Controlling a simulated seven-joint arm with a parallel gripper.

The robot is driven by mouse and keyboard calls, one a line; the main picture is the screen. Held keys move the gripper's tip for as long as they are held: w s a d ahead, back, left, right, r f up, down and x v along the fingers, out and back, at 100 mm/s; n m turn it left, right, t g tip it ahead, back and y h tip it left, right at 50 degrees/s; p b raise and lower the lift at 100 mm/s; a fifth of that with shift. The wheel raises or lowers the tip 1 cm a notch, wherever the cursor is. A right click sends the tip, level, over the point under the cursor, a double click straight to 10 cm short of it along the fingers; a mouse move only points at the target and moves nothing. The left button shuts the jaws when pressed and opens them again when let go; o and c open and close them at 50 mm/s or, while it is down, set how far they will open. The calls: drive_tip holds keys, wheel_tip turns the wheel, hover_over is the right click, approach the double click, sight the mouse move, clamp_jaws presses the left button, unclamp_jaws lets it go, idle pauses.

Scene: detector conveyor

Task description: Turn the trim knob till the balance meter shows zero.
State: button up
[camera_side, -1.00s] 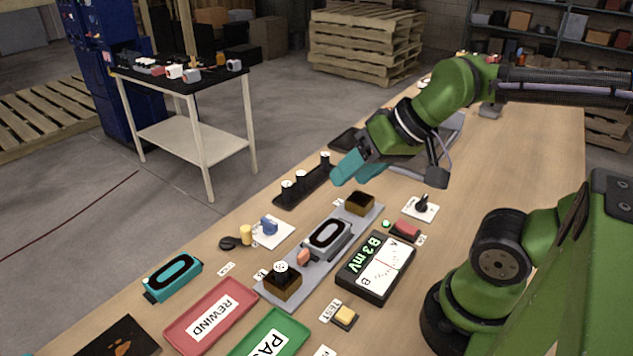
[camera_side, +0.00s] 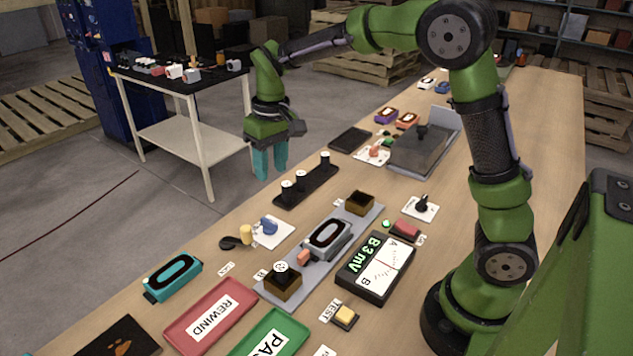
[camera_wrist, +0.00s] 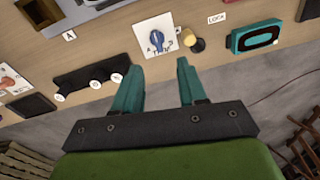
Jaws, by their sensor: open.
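The balance meter (camera_side: 352,279) is a black box on the bench in the side view; its green display reads "B 3 mV" and its white dial has a red needle between A and B. A blue knob (camera_side: 269,225) stands on a white plate left of the grey rail, and also shows in the wrist view (camera_wrist: 157,38). My gripper (camera_side: 270,174) is open and empty, pointing down above the bench's left edge, apart from both knobs.
A yellow post (camera_side: 246,234) stands close beside the blue knob. A black rack with several posts (camera_side: 305,188) lies below my gripper's right side. The grey rail (camera_side: 322,264) carries a grey-and-black unit and brown blocks. A red button (camera_side: 405,229) is beside the meter.

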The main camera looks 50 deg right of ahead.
sight(269, 221)
drive_tip(key=shift+n+g, duration=0.3)
drive_tip(key=shift+n, duration=0.4)
drive_tip(key=w+f, duration=0.1)
drive_tip(key=f, duration=0.9)
drive_tip(key=w+f, duration=0.1)
drive_tip(key=f, duration=0.4)
drive_tip(key=shift+w+d+f, duration=0.2)
drive_tip(key=shift+w+f, duration=0.15)
drive_tip(key=shift+f, duration=0.05)
clamp_jaws()
